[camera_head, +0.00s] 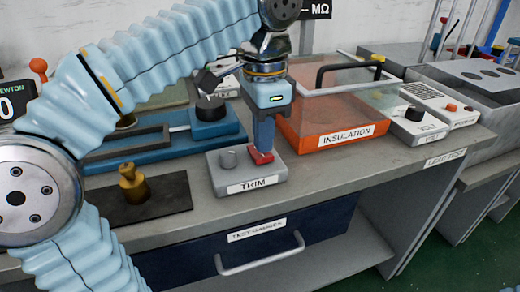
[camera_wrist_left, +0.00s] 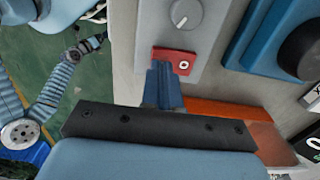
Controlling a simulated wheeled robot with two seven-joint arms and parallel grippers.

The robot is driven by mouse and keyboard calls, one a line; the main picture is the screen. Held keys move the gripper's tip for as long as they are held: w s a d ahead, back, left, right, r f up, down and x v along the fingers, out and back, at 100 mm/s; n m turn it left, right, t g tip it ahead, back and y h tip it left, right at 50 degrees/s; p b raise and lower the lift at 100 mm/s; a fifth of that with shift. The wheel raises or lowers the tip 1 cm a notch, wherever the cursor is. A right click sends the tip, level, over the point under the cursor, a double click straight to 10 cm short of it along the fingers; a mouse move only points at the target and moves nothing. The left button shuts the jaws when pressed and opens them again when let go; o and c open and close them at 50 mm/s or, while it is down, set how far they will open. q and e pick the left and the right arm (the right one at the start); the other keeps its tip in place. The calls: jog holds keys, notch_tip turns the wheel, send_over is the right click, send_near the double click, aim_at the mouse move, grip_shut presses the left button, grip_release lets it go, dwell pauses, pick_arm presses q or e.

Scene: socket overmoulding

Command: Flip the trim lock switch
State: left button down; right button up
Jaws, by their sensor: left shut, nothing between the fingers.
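The grey TRIM box (camera_head: 232,184) stands near the front edge of the bench, with a grey knob (camera_head: 228,158) on its left side. Its red switch (camera_head: 262,157) is at the right side of the box. In the left wrist view the red switch (camera_wrist_left: 174,60) shows a white ring mark, below the knob (camera_wrist_left: 186,14). My left gripper (camera_head: 264,146) points down with its blue fingers shut and empty, their tips at the red switch. The tips (camera_wrist_left: 165,72) cover part of the switch; I cannot tell whether they touch it. The right gripper is not in the head view.
An orange INSULATION box (camera_head: 330,132) with a clear lid stands just right of the TRIM box. A brass weight (camera_head: 131,184) stands on a dark mat at left. A blue fixture (camera_head: 190,133) is behind. Bare bench lies in front of the TRIM box.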

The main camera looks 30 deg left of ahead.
aim_at(263, 156)
pick_arm(q)
jog(key=shift+f+b, duration=0.55)
jog(key=shift+f, duration=0.25)
jog(key=shift+r, duration=0.1)
notch_tip(263, 156, up, 5)
jog(key=p, duration=0.5)
jog(key=shift+r+p, duration=0.45)
jog(key=shift+r, duration=0.5)
